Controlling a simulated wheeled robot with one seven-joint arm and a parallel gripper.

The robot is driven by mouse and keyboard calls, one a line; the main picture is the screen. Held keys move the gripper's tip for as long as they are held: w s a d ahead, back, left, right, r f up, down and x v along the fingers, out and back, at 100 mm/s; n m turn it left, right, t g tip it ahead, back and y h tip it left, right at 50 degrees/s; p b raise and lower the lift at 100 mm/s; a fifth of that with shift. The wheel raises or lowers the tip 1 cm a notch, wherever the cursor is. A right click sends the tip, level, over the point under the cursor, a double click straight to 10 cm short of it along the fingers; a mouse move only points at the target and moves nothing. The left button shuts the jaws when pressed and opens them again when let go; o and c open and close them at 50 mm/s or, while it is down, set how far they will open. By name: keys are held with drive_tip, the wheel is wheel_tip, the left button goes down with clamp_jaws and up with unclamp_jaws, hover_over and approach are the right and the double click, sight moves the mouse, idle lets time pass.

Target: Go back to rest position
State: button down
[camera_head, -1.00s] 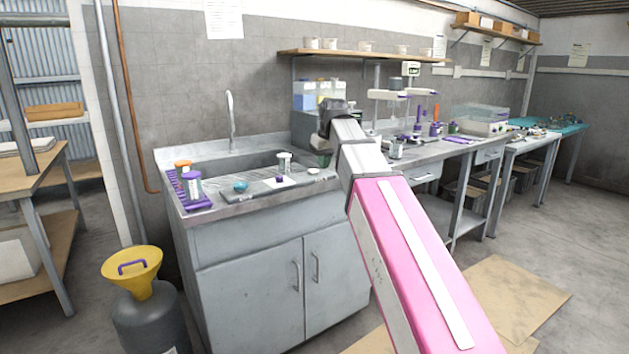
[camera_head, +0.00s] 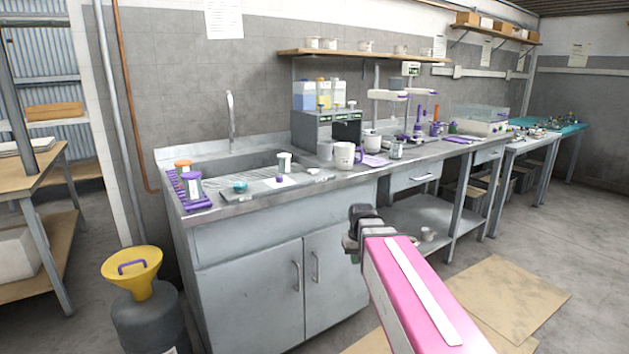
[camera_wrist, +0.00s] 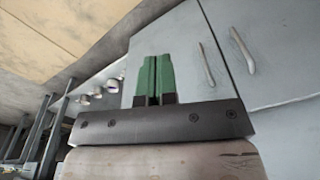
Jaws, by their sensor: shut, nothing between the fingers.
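My gripper (camera_wrist: 153,78) shows in the wrist view as two green fingers lying side by side, shut with nothing between them. It points toward the grey doors of the sink cabinet (camera_wrist: 205,55). In the head view my pink arm reaches in from the bottom right. Its dark end is in front of the right side of the sink cabinet (camera_head: 245,275), below the counter edge. The fingertips are hidden in the head view.
The counter holds white mugs (camera_head: 345,156), a purple rack (camera_head: 195,200) with jars and a small white cup (camera_head: 284,161). A yellow funnel (camera_head: 132,268) sits on a grey container at the left. Cardboard (camera_head: 505,295) lies on the floor at the right.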

drive_tip(key=s+d+f+m+g, duration=0.1)
drive_tip(key=s+d+f, duration=0.4)
drive_tip(key=s+f, duration=0.5)
wheel_tip(320, 180, down, 3)
drive_tip(key=shift+f+m, duration=0.1)
drive_tip(key=shift+m, duration=0.4)
